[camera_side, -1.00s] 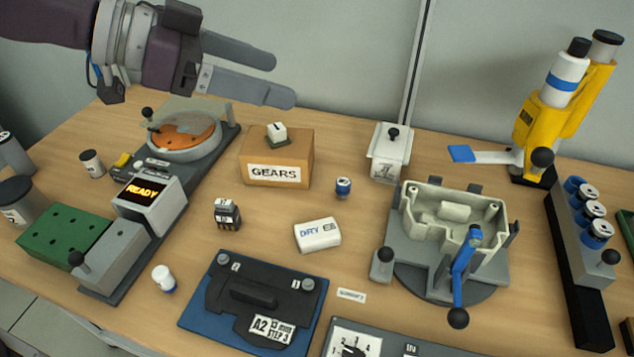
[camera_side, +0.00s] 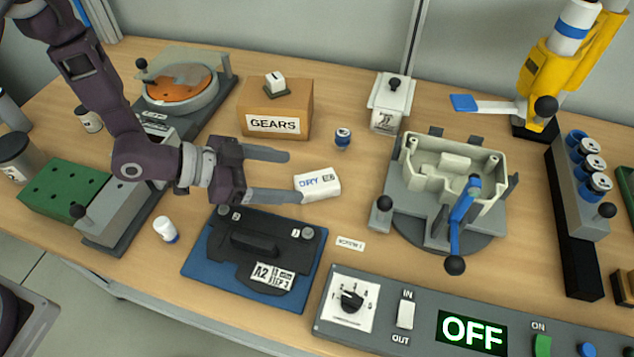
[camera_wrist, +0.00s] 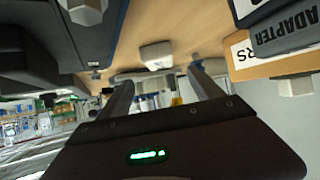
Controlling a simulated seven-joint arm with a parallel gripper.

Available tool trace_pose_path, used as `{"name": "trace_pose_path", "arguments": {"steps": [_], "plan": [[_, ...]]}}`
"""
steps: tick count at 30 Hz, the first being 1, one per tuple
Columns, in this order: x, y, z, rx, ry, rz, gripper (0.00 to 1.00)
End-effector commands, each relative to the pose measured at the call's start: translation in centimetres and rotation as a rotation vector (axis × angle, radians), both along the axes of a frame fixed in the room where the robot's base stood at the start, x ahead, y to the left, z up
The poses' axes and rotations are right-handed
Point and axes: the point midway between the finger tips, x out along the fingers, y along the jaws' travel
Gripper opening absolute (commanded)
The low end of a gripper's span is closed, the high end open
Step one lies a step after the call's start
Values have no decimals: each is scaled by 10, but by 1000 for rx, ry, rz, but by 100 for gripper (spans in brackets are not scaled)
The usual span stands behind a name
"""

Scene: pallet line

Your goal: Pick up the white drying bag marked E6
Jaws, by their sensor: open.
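The white drying bag (camera_side: 318,184), printed with DRY and a small mark too blurred to read surely, lies flat on the wooden table in the middle of the side view. My gripper (camera_side: 292,175) is low at its left, with its two fingers apart and pointing at the bag. In the side view the fingertips end close to the bag's left edge; I cannot tell whether they touch it. In the wrist view a white block that looks like the bag (camera_wrist: 156,55) lies ahead, between the lines of the open, empty fingers (camera_wrist: 163,88).
The GEARS box (camera_side: 275,105) stands behind my gripper. The black fixture on a blue plate (camera_side: 205,262) is just in front of it. A small blue-and-white canister (camera_side: 342,138) stands behind the bag. A grey fixture with a blue lever (camera_side: 400,205) is at its right.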

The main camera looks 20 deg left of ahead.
Motion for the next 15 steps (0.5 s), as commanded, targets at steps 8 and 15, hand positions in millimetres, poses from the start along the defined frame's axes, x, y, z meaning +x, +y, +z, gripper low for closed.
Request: {"name": "trace_pose_path", "arguments": {"steps": [8,15], "plan": [[11,-17,-30,-3,-5,-4,76],[34,-51,-43,-3,-2,-4,76]]}}
